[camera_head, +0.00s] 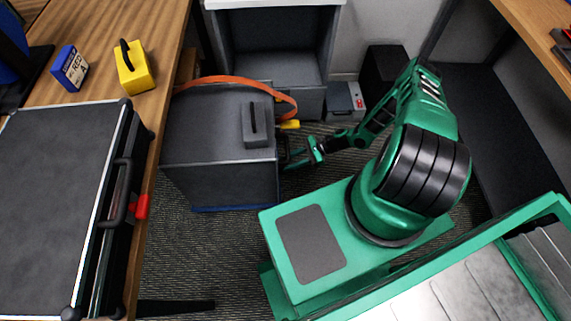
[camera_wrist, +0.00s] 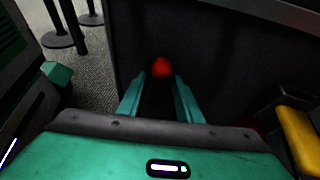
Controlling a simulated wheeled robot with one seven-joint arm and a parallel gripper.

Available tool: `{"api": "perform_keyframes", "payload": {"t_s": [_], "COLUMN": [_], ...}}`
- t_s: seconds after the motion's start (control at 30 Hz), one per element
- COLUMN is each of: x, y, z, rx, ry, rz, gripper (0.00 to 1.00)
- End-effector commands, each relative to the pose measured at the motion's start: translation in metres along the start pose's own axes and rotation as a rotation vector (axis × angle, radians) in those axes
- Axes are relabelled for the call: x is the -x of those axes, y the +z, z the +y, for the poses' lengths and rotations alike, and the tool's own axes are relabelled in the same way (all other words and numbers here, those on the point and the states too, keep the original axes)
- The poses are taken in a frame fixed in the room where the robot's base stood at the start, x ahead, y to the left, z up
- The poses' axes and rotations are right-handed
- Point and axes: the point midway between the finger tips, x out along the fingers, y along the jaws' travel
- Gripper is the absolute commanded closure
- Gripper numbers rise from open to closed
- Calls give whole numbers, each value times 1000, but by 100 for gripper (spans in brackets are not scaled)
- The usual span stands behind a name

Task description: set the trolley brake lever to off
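A dark grey box-shaped unit, which I take to be the trolley (camera_head: 215,180), stands on the floor left of my arm in the head view. My gripper (camera_head: 291,152) is low beside its right side. In the wrist view my gripper (camera_wrist: 158,78) has its two green fingers apart. A round red knob (camera_wrist: 162,67), likely the end of the brake lever, shows between and just beyond the fingertips, against a dark panel (camera_wrist: 225,70). I cannot tell whether the fingers touch it. The lever's shaft and its setting cannot be made out. The knob is hidden in the head view.
A wooden desk with a dark case (camera_head: 55,190) and a yellow block (camera_head: 135,68) is at the left. A grey cabinet (camera_head: 275,60) stands behind.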

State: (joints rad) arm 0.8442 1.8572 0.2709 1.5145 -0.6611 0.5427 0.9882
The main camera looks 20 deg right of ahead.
Motion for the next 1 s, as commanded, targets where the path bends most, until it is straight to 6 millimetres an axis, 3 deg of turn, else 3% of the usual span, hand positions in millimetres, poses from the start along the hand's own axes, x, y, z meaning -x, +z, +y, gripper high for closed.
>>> {"api": "perform_keyframes", "payload": {"t_s": [0.4,0.43,0.57,1.0], "x": [-9,-9,-9,-8], "y": [0,0,0,3], "z": [0,0,0,-1], "rx": [0,0,0,11], "ry": [-1,0,-1,-9], "rz": [1,1,1,-4], "gripper": [68,71,100,100]}}
